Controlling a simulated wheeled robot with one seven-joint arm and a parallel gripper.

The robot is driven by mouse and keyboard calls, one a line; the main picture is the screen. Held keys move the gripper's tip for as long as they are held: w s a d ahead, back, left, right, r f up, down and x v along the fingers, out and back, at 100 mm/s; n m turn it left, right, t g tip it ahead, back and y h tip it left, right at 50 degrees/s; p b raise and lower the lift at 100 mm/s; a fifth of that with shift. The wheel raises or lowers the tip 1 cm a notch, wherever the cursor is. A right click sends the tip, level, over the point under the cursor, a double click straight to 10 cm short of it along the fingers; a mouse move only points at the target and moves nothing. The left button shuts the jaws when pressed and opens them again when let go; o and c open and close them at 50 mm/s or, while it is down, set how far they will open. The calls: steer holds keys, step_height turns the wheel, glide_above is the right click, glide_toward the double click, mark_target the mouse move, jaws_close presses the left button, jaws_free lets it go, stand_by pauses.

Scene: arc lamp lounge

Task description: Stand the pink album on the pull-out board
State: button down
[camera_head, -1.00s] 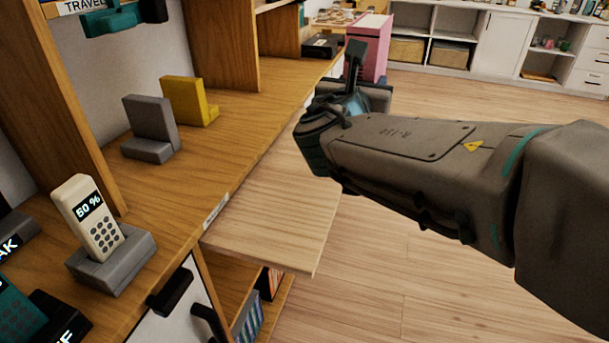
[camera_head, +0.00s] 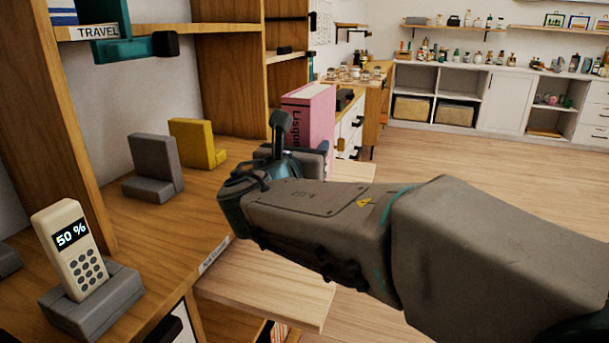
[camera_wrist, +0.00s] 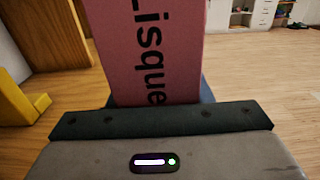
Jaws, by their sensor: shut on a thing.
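The pink album (camera_head: 313,112) stands upright in my gripper (camera_head: 300,160), its spine lettering "Lisque" facing the camera. In the wrist view the album (camera_wrist: 155,50) rises from between the jaws, and its lower end is hidden behind the gripper body (camera_wrist: 160,125). My gripper is shut on it. The pale pull-out board (camera_head: 265,285) juts from the shelf unit, below and in front of my arm. The album is beyond the board's near part, higher in the picture. My arm hides part of the board, and I cannot tell the album's height above it.
A grey bookend (camera_head: 153,170) and a yellow bookend (camera_head: 197,145) stand on the wooden counter left of my gripper. A cream handset (camera_head: 70,245) sits in a grey dock at the near left. Open floor (camera_head: 440,180) lies to the right.

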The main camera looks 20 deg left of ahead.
steer(key=shift+a+f+b, duration=0.1)
steer(key=shift+f+b, duration=1.1)
steer(key=shift+f, duration=0.75)
steer(key=shift+f, duration=0.15)
steer(key=c, duration=0.7)
jaws_free()
steer(key=s+p, duration=0.1)
steer(key=s, duration=0.3)
steer(key=s+p, duration=0.1)
steer(key=s, duration=0.3)
steer(key=s+a+p, duration=0.1)
steer(key=s, duration=0.3)
